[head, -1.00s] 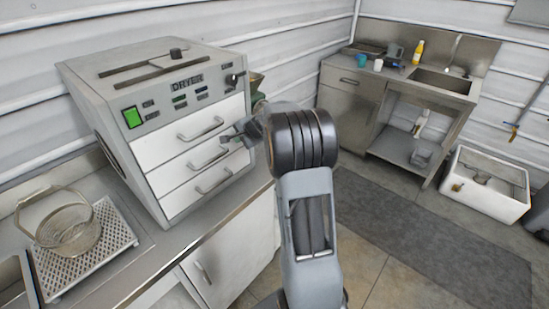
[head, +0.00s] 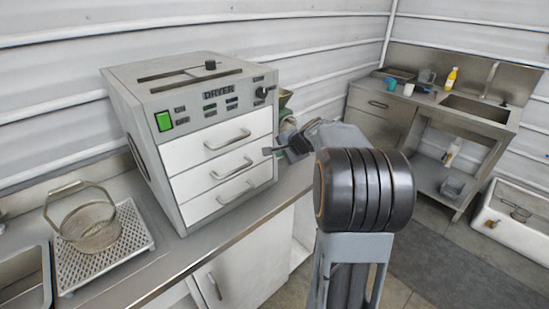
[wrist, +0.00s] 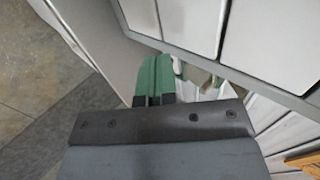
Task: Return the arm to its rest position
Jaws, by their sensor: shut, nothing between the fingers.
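My gripper (head: 269,151) is at the end of my bent arm in the head view, just right of the dryer's drawer fronts. In the wrist view its green fingers (wrist: 153,80) are together with nothing between them. The dryer (head: 185,72) is a grey box with three white drawers (head: 232,170), all shut, and a lit green button. Its white fronts also show at the top right of the wrist view. A gap between gripper and drawers appears, but its size is hard to tell.
A wire basket (head: 92,238) stands on a perforated tray (head: 137,249) at the left of the counter. A sink unit (head: 470,120) stands at the back right, with a white basin (head: 515,238) on the floor beside it. The floor around the mat (head: 445,270) is clear.

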